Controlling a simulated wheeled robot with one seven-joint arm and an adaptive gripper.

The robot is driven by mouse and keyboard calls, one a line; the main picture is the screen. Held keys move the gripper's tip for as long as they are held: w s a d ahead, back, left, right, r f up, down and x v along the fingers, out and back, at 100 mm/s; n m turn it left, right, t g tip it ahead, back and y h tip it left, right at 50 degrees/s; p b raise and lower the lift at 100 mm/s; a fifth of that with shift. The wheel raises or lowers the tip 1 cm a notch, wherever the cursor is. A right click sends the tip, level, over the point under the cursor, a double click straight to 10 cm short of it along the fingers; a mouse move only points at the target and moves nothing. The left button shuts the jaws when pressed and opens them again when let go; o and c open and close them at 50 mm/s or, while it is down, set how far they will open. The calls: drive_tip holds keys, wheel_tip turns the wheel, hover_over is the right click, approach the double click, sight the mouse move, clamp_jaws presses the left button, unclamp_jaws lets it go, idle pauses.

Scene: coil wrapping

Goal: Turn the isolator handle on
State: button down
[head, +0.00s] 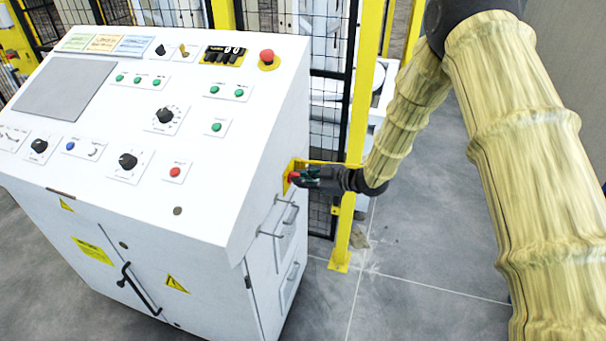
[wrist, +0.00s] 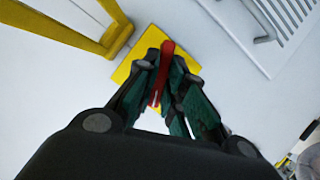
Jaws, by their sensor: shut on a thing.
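The isolator handle is a red bar (wrist: 164,72) on a yellow plate (wrist: 131,69) on the white side wall of the control cabinet. In the wrist view the bar runs nearly upright, tilted slightly, between the two fingers of my gripper (wrist: 167,92). The gripper is shut on the handle. In the head view the red handle (head: 293,177) shows at the gripper's tip (head: 304,177), in front of the yellow plate (head: 290,168). The fingers hide part of the handle and the plate's lower middle.
The white control cabinet (head: 225,130) carries knobs, buttons and a red stop button (head: 267,57) on top. Grab handles (head: 278,218) and a vent panel (wrist: 285,30) are on its side. A yellow fence post (head: 364,100) stands close behind my wrist. Open floor (head: 420,270) lies to the right.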

drive_tip(key=shift+w+d+m+g+y+p, duration=0.15)
drive_tip(key=shift+m+g+y+p, duration=0.15)
drive_tip(key=shift+m+g+p, duration=1)
drive_tip(key=shift+m+t, duration=0.3)
drive_tip(key=shift+m, duration=0.1)
drive_tip(key=c, duration=1.5)
unclamp_jaws()
drive_tip(key=v, duration=1.2)
drive_tip(key=shift+w, duration=0.1)
